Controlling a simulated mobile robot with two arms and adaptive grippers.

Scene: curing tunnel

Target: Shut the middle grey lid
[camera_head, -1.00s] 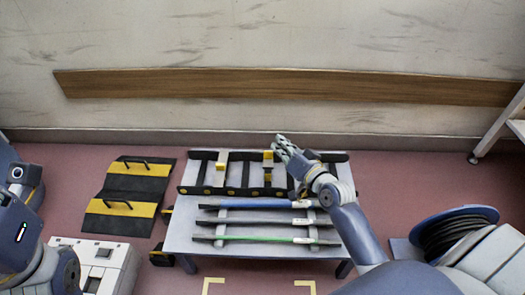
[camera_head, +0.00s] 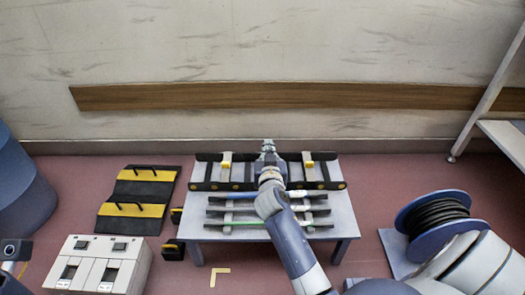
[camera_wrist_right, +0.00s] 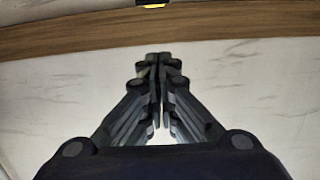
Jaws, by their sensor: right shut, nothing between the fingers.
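My right gripper (camera_head: 268,146) is shut and empty. In the head view it points away from me, in front of the middle of the black rack (camera_head: 240,187) on the grey table (camera_head: 215,236). In the right wrist view its fingers (camera_wrist_right: 159,62) meet, with nothing between them. The rack has upright dark plates and yellow blocks, one at left (camera_head: 226,160) and one at right (camera_head: 309,160). My gripper and forearm hide its middle. I cannot make out the middle grey lid for certain. I cannot tell whether my gripper touches the rack.
Dark strips with blue and green rods (camera_head: 247,226) lie in front of the rack. A black and yellow folding ramp (camera_head: 133,210) and a white box (camera_head: 98,262) stand left. A cable reel (camera_head: 435,222) stands right. A wooden rail (camera_head: 300,96) crosses the wall.

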